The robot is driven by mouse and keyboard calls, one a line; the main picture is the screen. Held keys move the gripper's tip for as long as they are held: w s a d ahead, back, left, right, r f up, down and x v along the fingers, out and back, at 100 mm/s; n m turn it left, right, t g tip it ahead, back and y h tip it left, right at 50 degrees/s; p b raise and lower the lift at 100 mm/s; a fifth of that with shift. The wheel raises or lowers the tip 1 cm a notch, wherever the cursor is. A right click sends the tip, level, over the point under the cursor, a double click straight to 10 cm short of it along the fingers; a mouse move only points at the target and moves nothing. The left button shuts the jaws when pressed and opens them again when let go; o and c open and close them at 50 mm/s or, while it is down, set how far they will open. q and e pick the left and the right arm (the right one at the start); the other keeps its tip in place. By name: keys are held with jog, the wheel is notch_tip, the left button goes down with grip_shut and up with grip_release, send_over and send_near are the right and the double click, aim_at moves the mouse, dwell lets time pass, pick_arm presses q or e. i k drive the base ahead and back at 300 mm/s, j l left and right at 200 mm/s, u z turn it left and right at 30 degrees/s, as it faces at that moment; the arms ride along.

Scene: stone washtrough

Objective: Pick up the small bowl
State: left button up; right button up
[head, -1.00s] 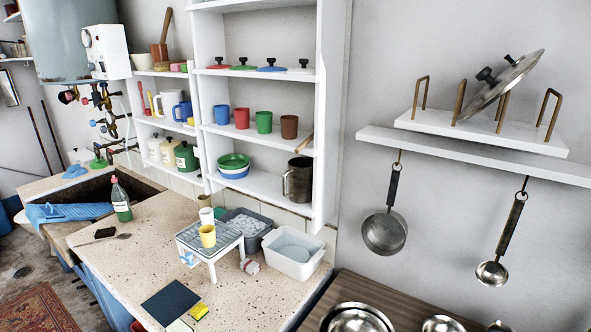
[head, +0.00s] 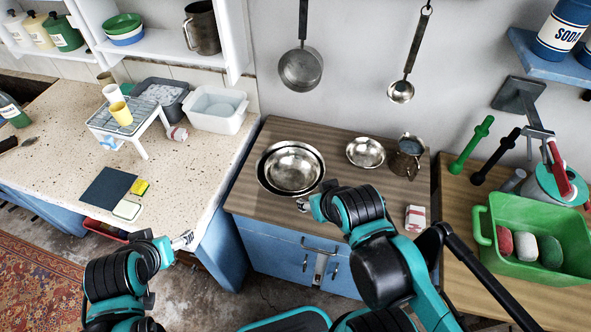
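A small shiny metal bowl (head: 365,152) sits upright on the brown wooden worktop (head: 255,207), right of two larger nested metal bowls (head: 291,168). My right gripper (head: 301,205) is over the front part of the worktop, just below the nested bowls in the head view. It is to the left of the small bowl and apart from it. My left gripper (head: 184,241) is low in front of the stone counter, far from the bowls. Both grippers are too small and turned away to show how far their fingers are apart.
A metal jug (head: 407,157) stands right of the small bowl, and a red and white packet (head: 415,218) lies in front. A green tub (head: 530,240) stands on the right table. Bare wood lies in front of the small bowl.

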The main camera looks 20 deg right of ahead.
aim_at(364, 153)
jog(key=z, duration=1.3)
jog(key=i+l+z, duration=0.15)
jog(key=z, duration=0.2)
jog(key=i, duration=0.1)
